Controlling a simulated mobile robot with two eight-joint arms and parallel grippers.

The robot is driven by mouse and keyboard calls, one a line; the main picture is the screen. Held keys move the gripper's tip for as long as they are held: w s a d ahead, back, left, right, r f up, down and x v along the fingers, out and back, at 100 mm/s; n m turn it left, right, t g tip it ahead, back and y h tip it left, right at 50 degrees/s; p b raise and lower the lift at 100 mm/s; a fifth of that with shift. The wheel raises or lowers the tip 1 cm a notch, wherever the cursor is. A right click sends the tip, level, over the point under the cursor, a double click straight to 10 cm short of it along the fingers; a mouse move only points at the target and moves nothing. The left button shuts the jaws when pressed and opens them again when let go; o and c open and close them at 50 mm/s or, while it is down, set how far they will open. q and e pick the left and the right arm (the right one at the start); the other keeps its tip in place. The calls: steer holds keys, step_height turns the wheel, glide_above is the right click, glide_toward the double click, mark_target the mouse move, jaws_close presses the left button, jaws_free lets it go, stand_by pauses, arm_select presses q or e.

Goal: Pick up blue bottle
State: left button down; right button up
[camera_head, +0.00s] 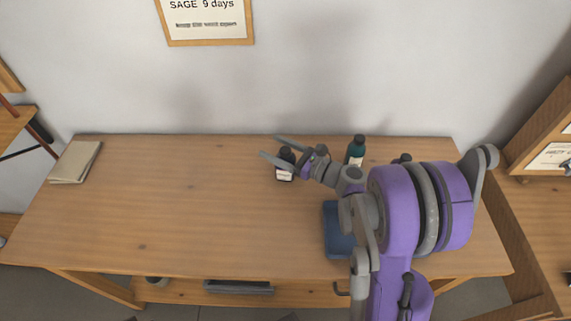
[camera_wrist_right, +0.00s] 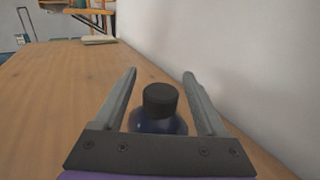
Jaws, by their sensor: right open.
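The blue bottle (camera_wrist_right: 157,127) stands upright with a black cap. In the right wrist view it is between the two fingers of my right gripper (camera_wrist_right: 160,73), close to the palm. In the head view the bottle (camera_head: 285,175) is near the back of the table, its dark cap and white label showing and its upper part partly hidden by the gripper. My right gripper (camera_head: 269,146) reaches in from the right with its fingers apart on either side of the bottle. A gap shows between bottle and fingers. My left gripper is not in view.
A teal bottle with a dark cap (camera_head: 356,150) stands to the right, behind my forearm. A blue tray (camera_head: 337,240) is partly hidden by my arm. A book (camera_head: 75,162) lies at the far left of the wooden table (camera_head: 170,215). The wall is close behind.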

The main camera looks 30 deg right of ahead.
jaws_close()
stand_by(1.3)
